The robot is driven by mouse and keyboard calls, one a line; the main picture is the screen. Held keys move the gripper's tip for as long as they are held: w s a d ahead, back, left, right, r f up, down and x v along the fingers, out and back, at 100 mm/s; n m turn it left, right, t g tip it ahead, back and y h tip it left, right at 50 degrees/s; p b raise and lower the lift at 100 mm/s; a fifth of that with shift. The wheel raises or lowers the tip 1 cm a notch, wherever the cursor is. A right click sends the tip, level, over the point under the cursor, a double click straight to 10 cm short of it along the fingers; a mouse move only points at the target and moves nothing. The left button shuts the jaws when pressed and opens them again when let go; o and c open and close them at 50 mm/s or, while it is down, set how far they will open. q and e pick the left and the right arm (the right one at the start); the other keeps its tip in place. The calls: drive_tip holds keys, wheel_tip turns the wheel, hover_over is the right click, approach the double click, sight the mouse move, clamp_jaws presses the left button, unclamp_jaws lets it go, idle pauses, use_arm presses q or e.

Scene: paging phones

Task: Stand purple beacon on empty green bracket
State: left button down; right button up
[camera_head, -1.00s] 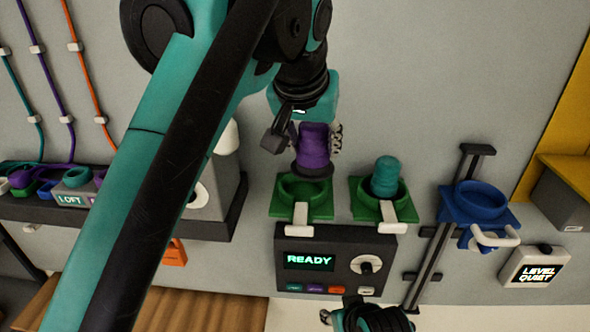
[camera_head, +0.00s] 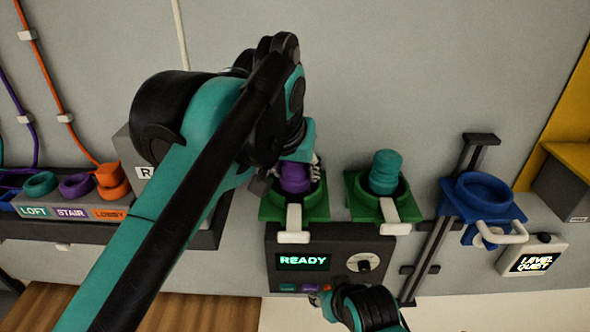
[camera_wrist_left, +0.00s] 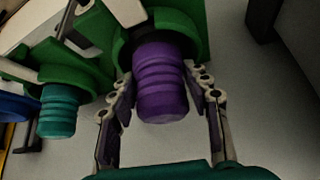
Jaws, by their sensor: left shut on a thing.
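The purple beacon (camera_head: 295,177) is upright at the left green bracket (camera_head: 313,205), its lower end at the ring. My left gripper (camera_head: 291,175) is shut on it from above. In the left wrist view, the fingers lie on both sides of the purple beacon (camera_wrist_left: 162,85), whose base meets the green ring (camera_wrist_left: 192,20). Whether it rests fully on the bracket is hidden. The right green bracket (camera_head: 361,204) holds a teal beacon (camera_head: 385,170). My right gripper (camera_head: 322,297) is low by the panel's buttons; its jaws are unclear.
A dark panel (camera_head: 340,248) reading READY is below the brackets. A blue bracket (camera_head: 482,197) on a rail stands to the right, with a LEVEL QUIET box (camera_head: 533,262) beyond. A shelf with LOFT, STAIR and LOBBY labels (camera_head: 75,212) is at left.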

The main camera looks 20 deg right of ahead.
use_arm(q)
drive_tip(key=shift+w+f, duration=0.1)
drive_tip(key=shift+w, duration=0.1)
drive_tip(key=c, duration=0.7)
unclamp_jaws()
drive_tip(key=shift+w+d, duration=0.1)
drive_tip(key=shift+c, duration=0.2)
drive_tip(key=shift+s, duration=0.2)
drive_tip(key=shift+s+r, duration=0.1)
drive_tip(key=shift+r, duration=0.3)
drive_tip(key=v, duration=1.1)
drive_tip(key=shift+p, duration=0.35)
